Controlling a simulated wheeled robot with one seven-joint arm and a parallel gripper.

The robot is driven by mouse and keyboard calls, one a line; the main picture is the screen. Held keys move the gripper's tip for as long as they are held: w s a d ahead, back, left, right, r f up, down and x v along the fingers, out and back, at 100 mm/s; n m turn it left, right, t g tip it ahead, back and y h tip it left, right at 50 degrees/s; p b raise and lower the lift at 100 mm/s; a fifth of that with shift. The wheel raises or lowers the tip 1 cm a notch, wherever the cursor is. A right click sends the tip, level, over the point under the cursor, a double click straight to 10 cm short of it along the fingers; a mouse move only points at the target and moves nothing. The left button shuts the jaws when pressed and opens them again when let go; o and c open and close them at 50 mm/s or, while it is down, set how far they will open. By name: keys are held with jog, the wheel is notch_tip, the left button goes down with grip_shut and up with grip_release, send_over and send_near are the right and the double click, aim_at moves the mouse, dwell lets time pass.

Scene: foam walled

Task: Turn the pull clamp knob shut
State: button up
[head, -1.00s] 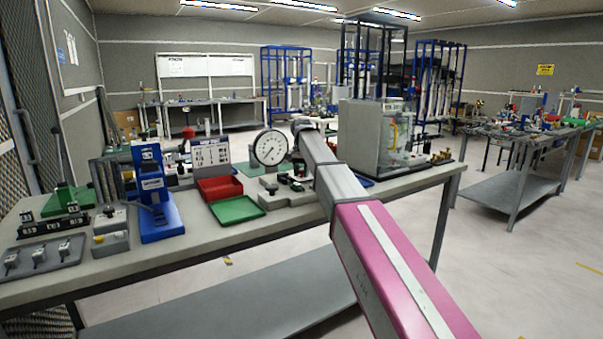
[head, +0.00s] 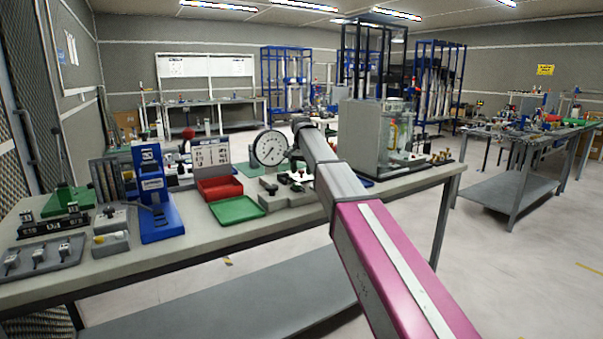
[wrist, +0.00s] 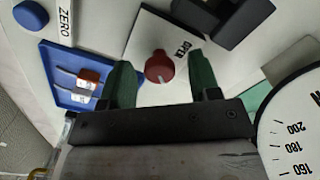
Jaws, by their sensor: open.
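In the wrist view a round red knob (wrist: 160,68) sits on a white plate (wrist: 150,30) lettered OPEN. The lettering is just to the right of the knob. My gripper (wrist: 161,72) is open, with one green finger on each side of the knob. Gaps show between the knob and both fingers, and I cannot tell how far the fingertips are above the plate. In the head view my arm reaches over the bench, and its end hides the gripper and the knob.
A large dial gauge (wrist: 292,140) is close on the right in the wrist view; it also stands on the bench in the head view (head: 270,147). A blue tray (wrist: 70,75) with small parts lies left of the fingers. A glass-fronted grey box (head: 362,138) stands right of my arm.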

notch_tip(320, 180, up, 10)
dwell(0.4)
jog(key=shift+f, duration=0.1)
